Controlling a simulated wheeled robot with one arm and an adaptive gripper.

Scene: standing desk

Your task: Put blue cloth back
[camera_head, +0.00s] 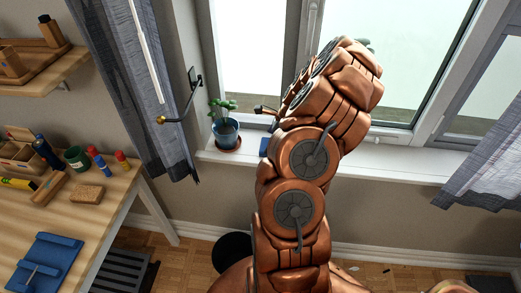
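A flat blue piece (45,262) lies at the front left of the wooden desk, with a thin pale bar across it. It looks like a cloth, but I cannot be sure. A small blue patch (264,146) also shows on the white windowsill, just left of my copper arm. Most of it is hidden by the arm, so I cannot tell what it is. My arm rises in the middle of the picture and reaches toward the window. My gripper is hidden behind the arm links, so its fingers and anything in them do not show.
A potted plant (226,129) stands on the windowsill (400,160), left of my arm. The desk (110,205) holds a brown sponge-like block (87,194), a green jar (77,158) and small bottles. Grey curtains (490,170) hang on both sides. The sill right of my arm is clear.

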